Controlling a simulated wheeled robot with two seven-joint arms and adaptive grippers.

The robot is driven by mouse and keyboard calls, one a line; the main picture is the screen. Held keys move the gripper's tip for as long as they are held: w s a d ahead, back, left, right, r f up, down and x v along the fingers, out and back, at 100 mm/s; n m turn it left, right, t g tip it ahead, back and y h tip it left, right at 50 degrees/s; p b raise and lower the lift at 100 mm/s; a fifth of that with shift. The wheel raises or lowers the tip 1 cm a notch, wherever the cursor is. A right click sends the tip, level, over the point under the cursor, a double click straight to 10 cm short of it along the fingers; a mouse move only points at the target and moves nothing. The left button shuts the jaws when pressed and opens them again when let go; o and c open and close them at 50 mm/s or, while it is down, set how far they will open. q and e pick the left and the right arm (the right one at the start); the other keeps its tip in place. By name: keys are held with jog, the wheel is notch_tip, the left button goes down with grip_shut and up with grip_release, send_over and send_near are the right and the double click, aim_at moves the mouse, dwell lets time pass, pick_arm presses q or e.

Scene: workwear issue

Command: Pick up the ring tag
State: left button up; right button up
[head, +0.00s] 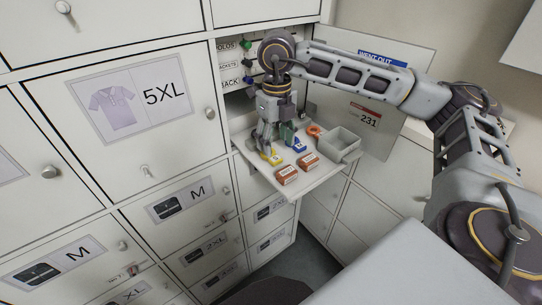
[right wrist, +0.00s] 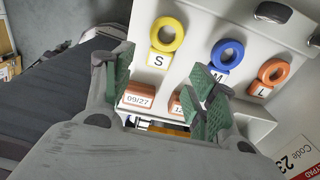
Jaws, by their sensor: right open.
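Three ring tags lie on the pull-out shelf (head: 318,181). The yellow ring tag (head: 272,157) is marked S, and it also shows in the right wrist view (right wrist: 166,37). The blue ring tag (head: 298,145) is marked M; in the right wrist view it (right wrist: 227,55) is partly covered by a finger. The orange ring tag (head: 314,130) is marked L and also shows in the right wrist view (right wrist: 272,73). My right gripper (head: 271,147) points down just over the yellow and blue tags. Its green-padded fingers (right wrist: 162,85) are apart with nothing between them. My left gripper is not in view.
Two orange-brown labelled blocks (head: 287,175) (head: 308,161) lie at the shelf's front. An open locker door (head: 384,95) is behind the right arm. Closed lockers (head: 135,100) fill the left.

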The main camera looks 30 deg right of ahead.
aim_at(276, 158)
jog(key=shift+s+f+p, duration=0.1)
jog(key=shift+f+p, duration=0.55)
jog(key=shift+f, duration=1.95)
jog(key=c, duration=0.8)
